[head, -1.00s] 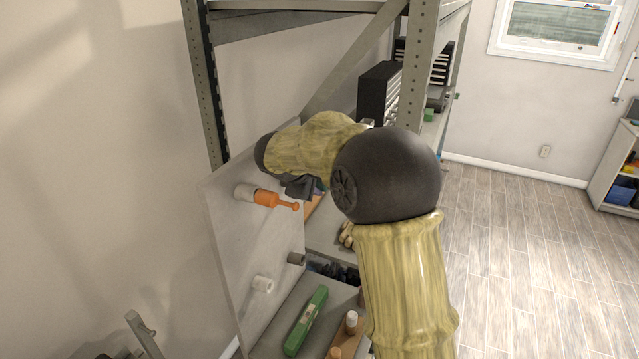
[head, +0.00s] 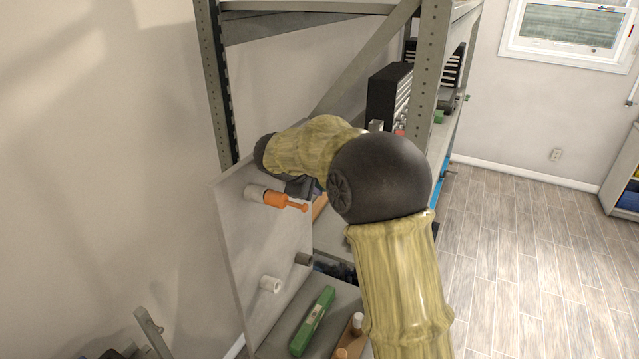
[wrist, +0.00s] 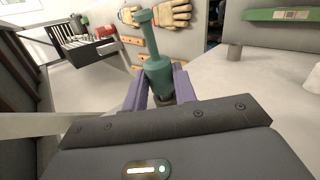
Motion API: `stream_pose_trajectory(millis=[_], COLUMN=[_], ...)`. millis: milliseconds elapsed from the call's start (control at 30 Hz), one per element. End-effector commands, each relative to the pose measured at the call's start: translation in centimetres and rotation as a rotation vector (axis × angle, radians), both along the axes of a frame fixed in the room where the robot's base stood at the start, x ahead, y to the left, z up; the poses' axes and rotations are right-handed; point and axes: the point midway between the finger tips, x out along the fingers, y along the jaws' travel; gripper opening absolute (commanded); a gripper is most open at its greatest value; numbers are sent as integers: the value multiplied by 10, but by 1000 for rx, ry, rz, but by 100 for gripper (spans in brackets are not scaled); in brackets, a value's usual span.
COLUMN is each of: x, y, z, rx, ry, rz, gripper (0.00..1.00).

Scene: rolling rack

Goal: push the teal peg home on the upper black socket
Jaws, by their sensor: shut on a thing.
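My gripper (wrist: 160,92) has its purple fingers shut on the teal peg (wrist: 155,68), whose thin stem and knob point away from the grey board (wrist: 240,85). A dark round piece shows between the fingers at the peg's base. It may be the upper black socket, but I cannot tell how deep the peg sits. In the head view, my gripper (head: 300,187) is dark and close to the board (head: 250,235), beside the orange peg. The teal peg and upper socket are hidden there behind my arm.
The orange peg (head: 283,201) sits in the upper white socket (head: 256,192), close to my gripper. Lower on the board are a white socket (head: 270,284) and a dark socket (head: 303,259). A green level (head: 313,322) lies on the shelf below. A rack post (head: 428,85) stands behind my arm.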

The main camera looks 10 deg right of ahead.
Motion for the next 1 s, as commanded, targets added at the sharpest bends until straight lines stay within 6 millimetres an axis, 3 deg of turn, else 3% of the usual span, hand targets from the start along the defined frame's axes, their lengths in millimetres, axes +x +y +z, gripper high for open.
stream_pose_trajectory(millis=[833, 867, 967, 1000], x=[8, 8, 8, 8], y=[13, 13, 13, 13], z=[-2, -2, -2, -2], rx=[0, 0, 0, 0], ry=[-1, -1, -1, -1], rz=[2, 2, 3, 3], gripper=[4, 31, 51, 53])
